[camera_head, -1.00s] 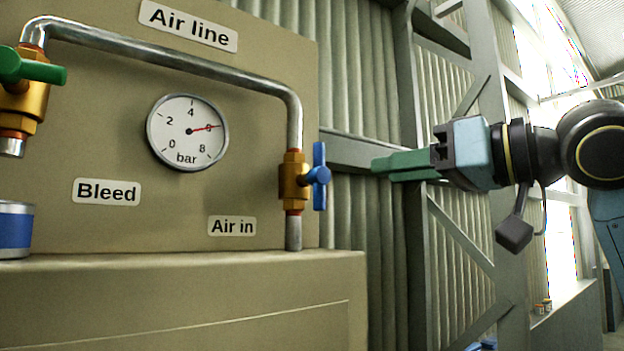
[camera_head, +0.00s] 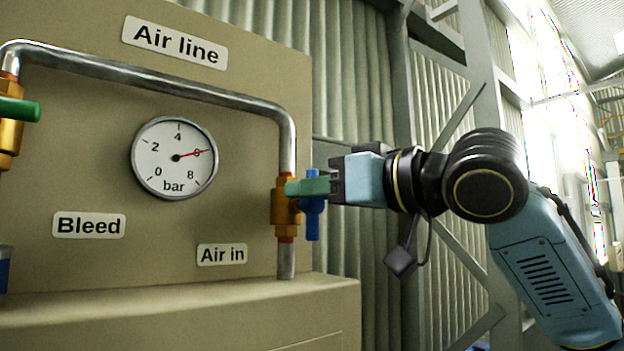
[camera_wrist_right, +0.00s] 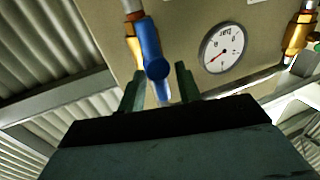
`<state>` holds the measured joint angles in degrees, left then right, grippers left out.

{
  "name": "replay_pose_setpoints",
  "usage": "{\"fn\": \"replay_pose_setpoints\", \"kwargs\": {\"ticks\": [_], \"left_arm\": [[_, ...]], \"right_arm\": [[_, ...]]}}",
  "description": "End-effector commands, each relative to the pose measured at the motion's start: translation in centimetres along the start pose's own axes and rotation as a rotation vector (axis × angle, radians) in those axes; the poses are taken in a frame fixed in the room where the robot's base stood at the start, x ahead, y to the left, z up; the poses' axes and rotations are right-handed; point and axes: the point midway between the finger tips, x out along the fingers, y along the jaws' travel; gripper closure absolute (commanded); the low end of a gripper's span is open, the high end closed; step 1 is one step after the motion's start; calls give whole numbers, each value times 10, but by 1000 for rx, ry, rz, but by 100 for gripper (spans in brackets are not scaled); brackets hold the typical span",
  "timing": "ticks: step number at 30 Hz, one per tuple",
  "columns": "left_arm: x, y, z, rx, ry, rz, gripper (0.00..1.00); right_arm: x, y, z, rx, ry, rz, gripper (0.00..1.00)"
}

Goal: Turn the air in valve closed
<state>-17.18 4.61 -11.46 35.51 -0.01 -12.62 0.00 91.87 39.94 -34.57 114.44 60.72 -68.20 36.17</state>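The air in valve (camera_head: 284,212) is a brass body on the pipe above the "Air in" label (camera_head: 222,254). Its blue handle (camera_head: 312,222) stands upright, in line with the pipe. My left gripper is out of view.
A round gauge (camera_head: 174,157) reads about 6 bar. A green-handled brass valve (camera_head: 12,125) is at the left edge, above and left of the "Bleed" label (camera_head: 89,225). A metal pipe (camera_head: 150,75) joins the valves. A beige ledge (camera_head: 190,315) lies below.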

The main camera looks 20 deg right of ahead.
Motion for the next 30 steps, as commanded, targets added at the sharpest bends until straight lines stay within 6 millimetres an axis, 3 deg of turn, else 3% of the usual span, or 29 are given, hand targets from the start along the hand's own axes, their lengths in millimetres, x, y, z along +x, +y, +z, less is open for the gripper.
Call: {"fn": "replay_pose_setpoints", "kwargs": {"ticks": [11, 20, 30], "left_arm": [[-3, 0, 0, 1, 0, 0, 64], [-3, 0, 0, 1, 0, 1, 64], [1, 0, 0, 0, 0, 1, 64]], "right_arm": [[9, 0, 1, 0, -1, 1, 66], [8, 0, 1, 0, 0, 0, 100], [8, 1, 1, 32, 9, -1, 100]]}}
